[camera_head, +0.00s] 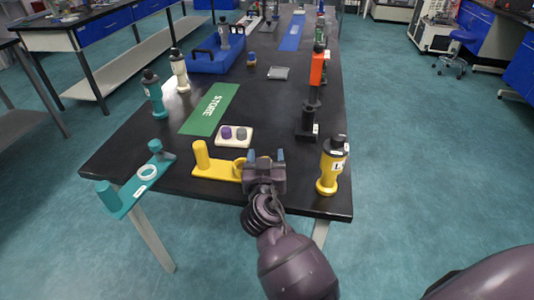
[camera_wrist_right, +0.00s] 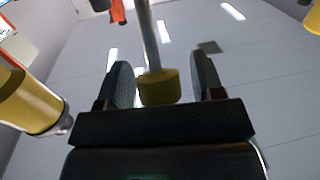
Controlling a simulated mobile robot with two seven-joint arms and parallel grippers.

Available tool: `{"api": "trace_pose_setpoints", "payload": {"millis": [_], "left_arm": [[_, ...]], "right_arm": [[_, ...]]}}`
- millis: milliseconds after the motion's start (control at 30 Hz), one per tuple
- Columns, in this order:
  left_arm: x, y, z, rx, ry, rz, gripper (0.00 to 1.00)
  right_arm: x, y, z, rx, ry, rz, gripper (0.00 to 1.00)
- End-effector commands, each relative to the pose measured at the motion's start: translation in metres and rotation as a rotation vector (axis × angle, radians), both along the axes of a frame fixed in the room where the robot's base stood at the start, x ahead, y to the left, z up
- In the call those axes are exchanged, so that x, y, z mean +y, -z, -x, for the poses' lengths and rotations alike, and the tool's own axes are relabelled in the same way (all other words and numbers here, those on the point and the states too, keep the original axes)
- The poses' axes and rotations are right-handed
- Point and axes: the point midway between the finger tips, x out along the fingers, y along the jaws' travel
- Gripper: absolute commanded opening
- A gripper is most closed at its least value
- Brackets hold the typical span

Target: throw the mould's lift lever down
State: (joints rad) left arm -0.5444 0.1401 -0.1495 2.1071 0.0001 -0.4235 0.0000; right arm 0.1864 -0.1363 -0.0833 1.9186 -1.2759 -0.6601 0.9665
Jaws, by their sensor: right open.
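The yellow mould piece (camera_head: 218,169), a flat plate with an upright post (camera_head: 201,154) and a ring by my gripper, lies at the table's near edge. My right gripper (camera_head: 266,156) is open at the plate's right end, fingers pointing away from me. In the right wrist view a metal rod with a dull yellow knob (camera_wrist_right: 158,88), which looks like the lift lever, lies between the spread fingers (camera_wrist_right: 165,80). Gaps show on both sides of the knob. A yellow cylinder (camera_wrist_right: 25,100) is at the left there. The lever is mostly hidden in the head view. My left gripper is not in view.
A yellow bottle (camera_head: 331,168) stands close right of my gripper. A teal plate with a post (camera_head: 125,196) lies left. A white tray with two plugs (camera_head: 234,142), a green STORE mat (camera_head: 210,108) and a dark stand with an orange part (camera_head: 308,123) are beyond.

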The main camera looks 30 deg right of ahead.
Motion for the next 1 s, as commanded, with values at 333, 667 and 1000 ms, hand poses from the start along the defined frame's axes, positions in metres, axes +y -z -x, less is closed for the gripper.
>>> {"api": "trace_pose_setpoints", "payload": {"millis": [333, 667, 1000], "left_arm": [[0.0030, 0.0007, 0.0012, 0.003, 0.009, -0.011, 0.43], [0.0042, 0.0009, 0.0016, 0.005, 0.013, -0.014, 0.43], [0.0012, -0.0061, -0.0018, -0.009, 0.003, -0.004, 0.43]], "right_arm": [[0.0003, 0.0001, 0.0002, 0.000, 0.000, 0.000, 0.58], [0.0002, 0.0000, 0.0001, 0.000, 0.000, 0.000, 0.07], [-0.0035, -0.0034, -0.0024, 0.006, 0.002, -0.008, 0.00]]}}
